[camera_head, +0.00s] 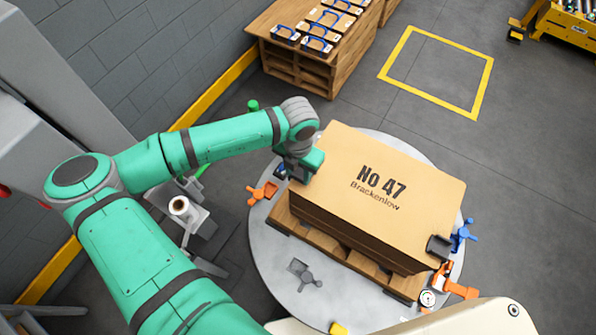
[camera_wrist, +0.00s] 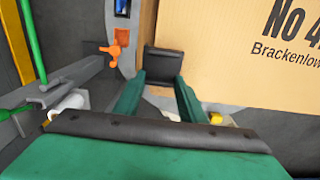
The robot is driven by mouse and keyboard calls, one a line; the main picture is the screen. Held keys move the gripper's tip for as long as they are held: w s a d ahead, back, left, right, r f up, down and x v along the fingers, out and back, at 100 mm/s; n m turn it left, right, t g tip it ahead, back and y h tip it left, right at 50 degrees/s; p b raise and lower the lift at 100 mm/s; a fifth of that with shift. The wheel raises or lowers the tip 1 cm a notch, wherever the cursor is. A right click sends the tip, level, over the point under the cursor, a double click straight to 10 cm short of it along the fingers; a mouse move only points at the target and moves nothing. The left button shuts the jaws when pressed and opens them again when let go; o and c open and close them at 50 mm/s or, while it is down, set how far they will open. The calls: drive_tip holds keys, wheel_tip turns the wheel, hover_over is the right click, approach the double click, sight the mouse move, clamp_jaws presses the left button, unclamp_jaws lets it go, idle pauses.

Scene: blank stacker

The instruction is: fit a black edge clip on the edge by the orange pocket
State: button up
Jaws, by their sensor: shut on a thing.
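The stack of brown board blanks (camera_head: 390,190), lettered "No 47 Brackenlow", lies on a wooden pallet on a round grey turntable (camera_head: 270,250). My gripper (camera_head: 303,170) is at the stack's left edge. In the wrist view my gripper (camera_wrist: 160,82) is shut on a black edge clip (camera_wrist: 162,60), which overlaps the cardboard edge; I cannot tell whether it is seated. An orange pocket (camera_wrist: 123,34) with an orange handle (camera_wrist: 113,53) is just left of the clip, and an orange fitting (camera_head: 263,193) shows in the head view. Another black clip (camera_head: 438,247) sits on the stack's right corner.
A blue fitting (camera_head: 462,236), an orange one (camera_head: 459,287) and a grey one (camera_head: 304,274) stand around the turntable rim. A dial gauge (camera_head: 427,298) is at lower right. The yellow floor square (camera_head: 435,75) is empty.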

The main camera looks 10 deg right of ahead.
drive_tip(key=shift+f, duration=0.25)
idle(0.3)
drive_tip(key=o, duration=1.1)
drive_tip(key=shift+r, duration=0.1)
wheel_tip(320, 180, up, 11)
drive_tip(key=shift+a+f, duration=0.1)
drive_tip(key=shift+f, duration=0.05)
